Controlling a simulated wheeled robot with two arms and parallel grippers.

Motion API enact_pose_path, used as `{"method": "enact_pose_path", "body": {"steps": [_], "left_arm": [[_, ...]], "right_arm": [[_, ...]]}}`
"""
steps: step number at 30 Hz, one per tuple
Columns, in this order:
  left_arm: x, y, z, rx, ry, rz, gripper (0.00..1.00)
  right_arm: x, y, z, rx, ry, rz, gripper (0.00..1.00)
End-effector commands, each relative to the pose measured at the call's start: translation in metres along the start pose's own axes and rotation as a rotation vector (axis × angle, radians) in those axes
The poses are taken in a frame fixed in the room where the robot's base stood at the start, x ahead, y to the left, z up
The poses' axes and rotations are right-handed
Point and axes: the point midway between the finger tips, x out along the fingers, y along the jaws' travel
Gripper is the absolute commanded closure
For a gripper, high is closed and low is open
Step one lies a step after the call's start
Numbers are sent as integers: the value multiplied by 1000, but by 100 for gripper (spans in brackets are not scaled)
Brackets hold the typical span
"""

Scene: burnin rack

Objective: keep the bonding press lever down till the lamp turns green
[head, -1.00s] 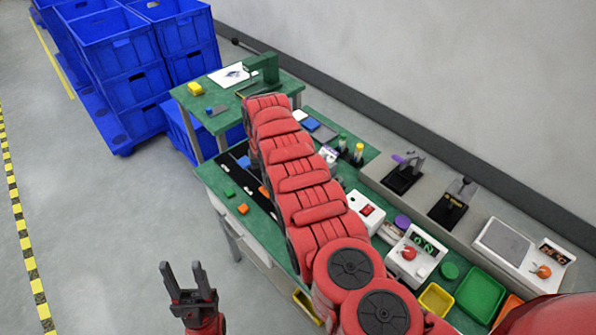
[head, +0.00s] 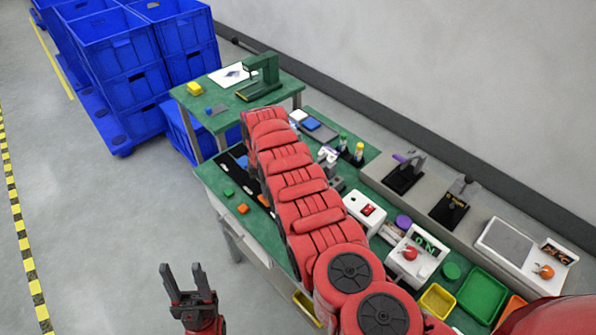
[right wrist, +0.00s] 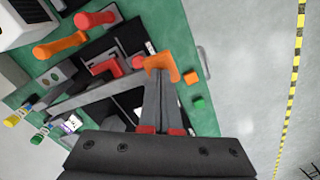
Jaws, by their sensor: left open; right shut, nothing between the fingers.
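I cannot make out for certain which device is the bonding press, and I see no lit lamp that I can tie to it. In the right wrist view my right gripper (right wrist: 158,82) is shut and empty. Its tips are at an orange angled part (right wrist: 157,64); whether they touch it I cannot tell. A red handle (right wrist: 105,67) lies beside this part. In the head view my right arm hides the gripper and the middle of the bench. My left gripper (head: 183,268) is open and empty, over the floor in front of the bench.
A green C-shaped device (head: 264,78) stands on the far table. A box with a red knob (head: 410,254) and green display stands on the near bench, by a white box with a red switch (head: 367,210). Blue crates (head: 125,65) stand at back left. The floor at left is free.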

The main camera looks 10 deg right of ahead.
Motion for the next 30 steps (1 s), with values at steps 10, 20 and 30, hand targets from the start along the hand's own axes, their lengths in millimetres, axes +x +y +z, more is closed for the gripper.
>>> {"method": "enact_pose_path", "body": {"steps": [10,20,30], "left_arm": [[-4,0,1,0,0,0,50],[-15,1,3,0,0,0,50],[-24,1,4,0,0,0,50]], "right_arm": [[6,0,1,0,-2,0,100],[23,-1,2,1,-2,1,100],[38,-3,3,0,-3,1,100]]}}
